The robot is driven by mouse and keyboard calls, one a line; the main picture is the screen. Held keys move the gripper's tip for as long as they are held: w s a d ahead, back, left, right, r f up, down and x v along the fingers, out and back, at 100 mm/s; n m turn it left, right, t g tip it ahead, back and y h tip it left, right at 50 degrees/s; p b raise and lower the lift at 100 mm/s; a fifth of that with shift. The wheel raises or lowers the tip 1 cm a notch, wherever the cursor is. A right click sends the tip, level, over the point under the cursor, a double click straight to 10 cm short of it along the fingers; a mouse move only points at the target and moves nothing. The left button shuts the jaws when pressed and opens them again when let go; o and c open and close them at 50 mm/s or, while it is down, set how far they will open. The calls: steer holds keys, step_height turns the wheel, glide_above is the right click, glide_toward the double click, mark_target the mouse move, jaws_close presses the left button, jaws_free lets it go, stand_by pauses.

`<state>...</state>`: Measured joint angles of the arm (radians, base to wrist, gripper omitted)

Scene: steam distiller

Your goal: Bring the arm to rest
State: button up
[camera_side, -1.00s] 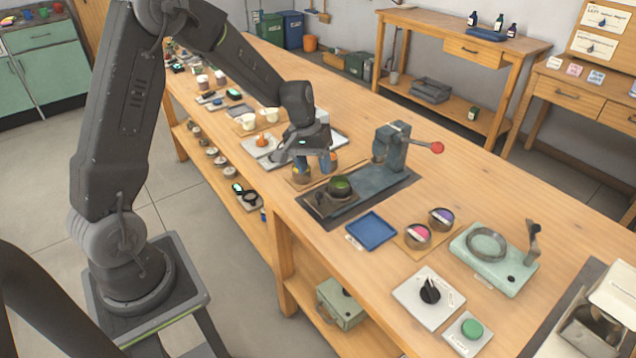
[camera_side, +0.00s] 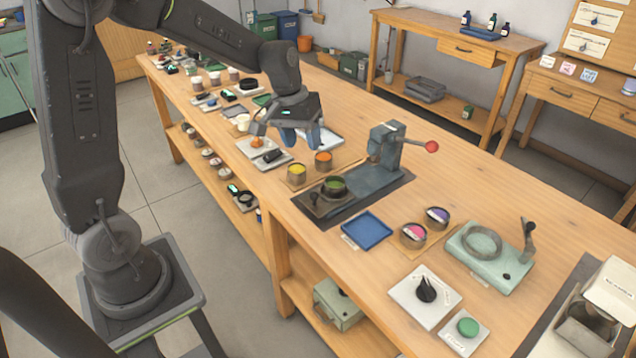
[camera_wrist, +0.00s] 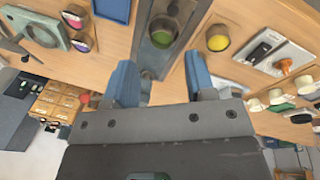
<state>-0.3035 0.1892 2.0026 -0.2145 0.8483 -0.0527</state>
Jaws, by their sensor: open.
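My gripper (camera_side: 298,136) hangs above the long wooden bench (camera_side: 350,258), with its blue fingertips apart and nothing between them. It is behind and to the left of the grey press with a red-knobbed lever (camera_side: 388,152). Below it stand a cup of yellow material (camera_side: 297,172) and a cup of orange material (camera_side: 323,160). In the wrist view, my gripper (camera_wrist: 160,80) shows two blue fingers spread wide. A cup of green material (camera_side: 334,187) sits on the press base, and it also shows in the wrist view (camera_wrist: 160,38).
A blue tray (camera_side: 366,230), pink (camera_side: 413,234) and purple (camera_side: 437,217) cups, a pale green device (camera_side: 490,258) and a dial plate (camera_side: 425,296) stand nearer on the bench. White plates and many small items crowd its far end. The air above the bench front is clear.

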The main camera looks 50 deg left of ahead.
steer(key=s+d+r+m+t, duration=0.2)
steer(key=s+d+r, duration=0.2)
steer(key=s, duration=0.5)
steer(key=s+d+r+m+t+y, duration=0.1)
steer(key=s+d+r+m, duration=0.2)
steer(key=s, duration=0.7)
steer(key=shift+d+r+m+t, duration=0.35)
steer(key=shift+d+r, duration=0.5)
steer(key=shift+d, duration=0.35)
